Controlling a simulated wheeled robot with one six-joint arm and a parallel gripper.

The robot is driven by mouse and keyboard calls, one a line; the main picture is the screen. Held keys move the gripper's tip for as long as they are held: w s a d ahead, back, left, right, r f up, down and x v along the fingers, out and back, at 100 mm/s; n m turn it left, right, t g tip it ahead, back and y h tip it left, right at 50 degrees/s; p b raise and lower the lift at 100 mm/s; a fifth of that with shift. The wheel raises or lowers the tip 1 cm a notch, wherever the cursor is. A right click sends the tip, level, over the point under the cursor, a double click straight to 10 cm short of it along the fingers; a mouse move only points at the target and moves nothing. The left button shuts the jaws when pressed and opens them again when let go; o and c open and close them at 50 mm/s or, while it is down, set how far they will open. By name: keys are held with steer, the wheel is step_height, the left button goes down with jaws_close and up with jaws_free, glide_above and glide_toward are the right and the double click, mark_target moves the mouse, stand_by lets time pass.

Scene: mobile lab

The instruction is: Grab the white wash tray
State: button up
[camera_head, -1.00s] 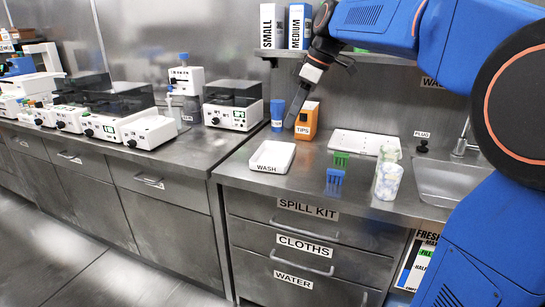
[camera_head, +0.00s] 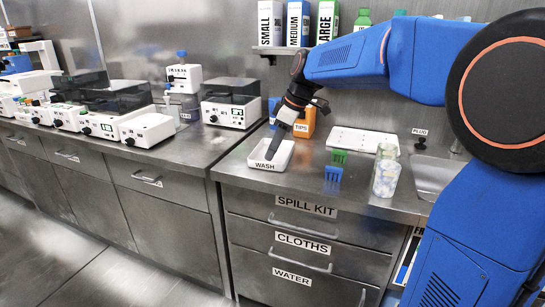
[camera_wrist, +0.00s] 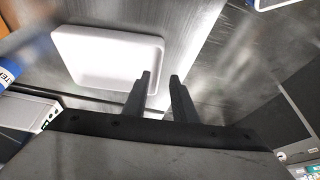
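The white wash tray (camera_head: 262,163), a shallow rectangular dish labelled WASH, sits on the steel counter near its front left corner. My gripper (camera_head: 270,156) points down over the tray in the head view and hides part of its inside. In the wrist view my gripper (camera_wrist: 162,78) is open, with a gap between its two dark fingers. The tray (camera_wrist: 105,88) shows there just left of the fingertips, empty.
An orange TIPS box (camera_head: 305,122) stands behind the tray. Green (camera_head: 339,156) and blue (camera_head: 333,178) racks and clear jars (camera_head: 386,178) stand to the right, before the sink (camera_head: 435,172). A white centrifuge-like device (camera_head: 231,103) is at back left.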

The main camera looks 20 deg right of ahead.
steer(key=shift+x, duration=2.35)
steer(key=shift+w+a+r, duration=0.1)
jaws_close()
